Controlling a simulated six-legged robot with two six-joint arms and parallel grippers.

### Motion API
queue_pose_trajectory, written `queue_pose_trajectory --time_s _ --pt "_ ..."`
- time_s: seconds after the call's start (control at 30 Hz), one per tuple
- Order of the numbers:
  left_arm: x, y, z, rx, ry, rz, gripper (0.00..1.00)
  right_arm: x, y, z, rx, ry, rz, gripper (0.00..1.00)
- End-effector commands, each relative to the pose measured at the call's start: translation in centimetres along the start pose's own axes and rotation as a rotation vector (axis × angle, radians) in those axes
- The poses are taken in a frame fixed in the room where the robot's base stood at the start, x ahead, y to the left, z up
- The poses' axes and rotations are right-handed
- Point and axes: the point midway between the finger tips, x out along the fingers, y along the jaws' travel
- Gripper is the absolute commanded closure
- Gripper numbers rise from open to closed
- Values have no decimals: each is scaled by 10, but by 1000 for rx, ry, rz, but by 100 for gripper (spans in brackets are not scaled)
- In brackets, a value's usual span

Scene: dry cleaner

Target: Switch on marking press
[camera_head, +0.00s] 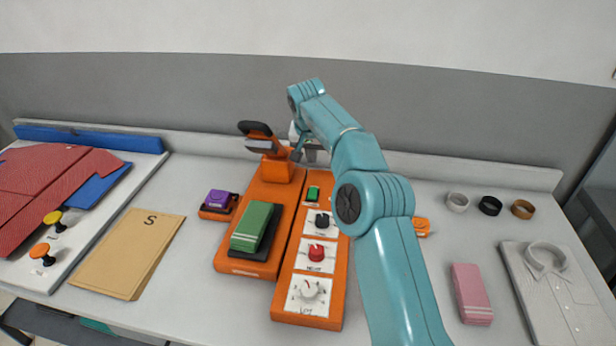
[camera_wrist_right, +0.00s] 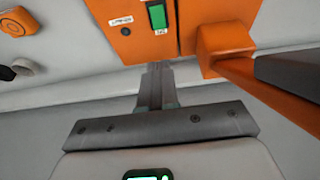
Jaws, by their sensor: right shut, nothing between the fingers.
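The orange marking press (camera_head: 284,170) stands in the middle of the table, its black-handled upper arm (camera_head: 258,135) raised. A green folded cloth (camera_head: 252,226) lies on its dark pad. Beside it on the right is an orange control panel (camera_head: 309,312) with a green switch (camera_head: 313,193) at its far end, then black, red and white knobs. The green switch also shows in the right wrist view (camera_wrist_right: 157,16). My right gripper (camera_wrist_right: 157,70) is shut and empty, near the panel's far edge. In the head view my right arm partly hides it. My left gripper is out of view.
A purple-topped orange device (camera_head: 219,202) sits left of the press, near a brown envelope (camera_head: 128,252) marked S. Right of my arm are a pink block (camera_head: 470,292), a folded shirt (camera_head: 560,290) and three rolled bands (camera_head: 490,205). A wall closes the back.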

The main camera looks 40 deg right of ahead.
Motion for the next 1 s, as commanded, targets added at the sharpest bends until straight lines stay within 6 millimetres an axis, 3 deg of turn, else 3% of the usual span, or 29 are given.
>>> queue_pose_trajectory --time_s 0.53,0.67,1.0 --pt "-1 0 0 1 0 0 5 4 14 5 6 0 3 100" --pt "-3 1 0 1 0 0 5 24 14 5 6 -3 4 100" --pt "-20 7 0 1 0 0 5 96 11 2 5 -4 4 100"
